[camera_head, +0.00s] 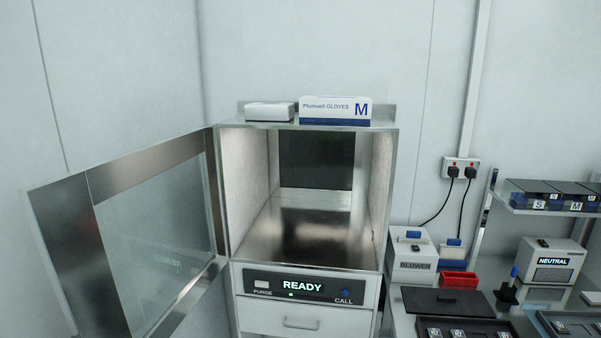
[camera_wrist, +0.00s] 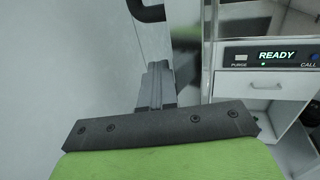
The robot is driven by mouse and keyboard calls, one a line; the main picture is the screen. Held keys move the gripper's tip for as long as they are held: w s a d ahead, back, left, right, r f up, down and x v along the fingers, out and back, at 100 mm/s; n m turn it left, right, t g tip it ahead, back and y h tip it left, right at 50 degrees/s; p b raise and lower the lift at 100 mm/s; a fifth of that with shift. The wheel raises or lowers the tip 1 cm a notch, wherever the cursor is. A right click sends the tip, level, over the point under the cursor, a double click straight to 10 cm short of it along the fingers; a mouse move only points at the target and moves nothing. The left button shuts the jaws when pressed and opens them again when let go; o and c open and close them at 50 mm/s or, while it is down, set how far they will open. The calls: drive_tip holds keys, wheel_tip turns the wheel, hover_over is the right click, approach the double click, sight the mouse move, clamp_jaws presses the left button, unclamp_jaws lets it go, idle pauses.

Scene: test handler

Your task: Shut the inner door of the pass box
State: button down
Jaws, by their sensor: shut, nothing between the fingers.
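The pass box (camera_head: 390,190) stands against the back wall, its chamber empty as far as I see. Its inner door (camera_head: 75,240), a steel frame around a clear pane, is hinged on the left side and stands wide open, swung out to the left. In the wrist view, a narrow upright panel (camera_wrist: 186,50), seemingly part of the door, rises beyond my gripper. A black curved handle (camera_wrist: 148,11) shows at the top edge, partly cut off. My gripper (camera_wrist: 157,72) is shut and empty, below the handle and apart from it. It does not show in the head view.
The panel reading READY (camera_head: 302,286) and a drawer (camera_head: 300,322) are below the chamber. A glove box (camera_head: 335,111) and a small white box (camera_head: 270,111) lie on top. A bench with a blower box (camera_head: 411,262) and trays stands at right.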

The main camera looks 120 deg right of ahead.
drive_tip(key=s+a+b, duration=0.7)
drive_tip(key=a+b, duration=0.1)
drive_tip(key=b, duration=0.1)
drive_tip(key=shift+s, duration=0.4)
idle(0.4)
drive_tip(key=shift+d, duration=0.1)
